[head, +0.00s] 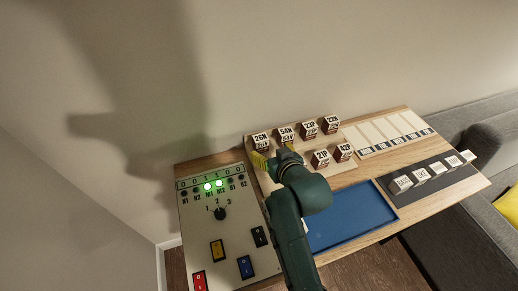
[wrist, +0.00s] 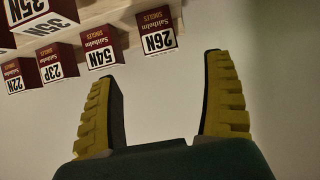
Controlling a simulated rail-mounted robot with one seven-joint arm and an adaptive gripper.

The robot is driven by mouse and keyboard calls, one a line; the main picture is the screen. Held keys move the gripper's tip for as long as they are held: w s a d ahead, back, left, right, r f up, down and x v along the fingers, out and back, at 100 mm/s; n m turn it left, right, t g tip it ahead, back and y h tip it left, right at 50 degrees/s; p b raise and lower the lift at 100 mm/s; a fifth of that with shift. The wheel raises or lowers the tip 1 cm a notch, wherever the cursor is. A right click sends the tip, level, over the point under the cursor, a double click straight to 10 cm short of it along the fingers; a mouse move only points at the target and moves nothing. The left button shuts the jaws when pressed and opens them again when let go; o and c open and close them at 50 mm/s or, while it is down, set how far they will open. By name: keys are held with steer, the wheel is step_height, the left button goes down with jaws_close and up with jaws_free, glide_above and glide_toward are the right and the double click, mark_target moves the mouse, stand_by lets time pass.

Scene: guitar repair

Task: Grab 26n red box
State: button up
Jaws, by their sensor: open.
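The 26N box (head: 261,139) stands at the left end of the back row on the wooden board, with a white top and a dark red lower part. In the wrist view the 26N box (wrist: 157,30) appears upside down at the top, its white label and dark red Sainholm strip visible. My gripper (head: 272,157) is close in front of it in the head view, partly hidden by my own arm. In the wrist view my gripper (wrist: 162,65) is open, its yellow ribbed fingers wide apart. The box lies beyond the gap between the fingertips, with nothing held.
The 54N box (head: 286,133) is the close neighbour on the right, followed by 23P (head: 309,128) and 22N (head: 331,123). The 21P box (head: 321,157) and 42P box (head: 343,151) stand in front. A switch panel (head: 205,233) lies left; an empty blue tray (head: 350,215) lies right.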

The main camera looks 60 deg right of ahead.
mark_target(258, 138)
steer(key=b+x, duration=0.4)
steer(key=x, duration=0.9)
steer(key=shift+w+d+f, duration=0.1)
steer(key=shift+w, duration=0.2)
steer(key=c, duration=1.5)
jaws_close()
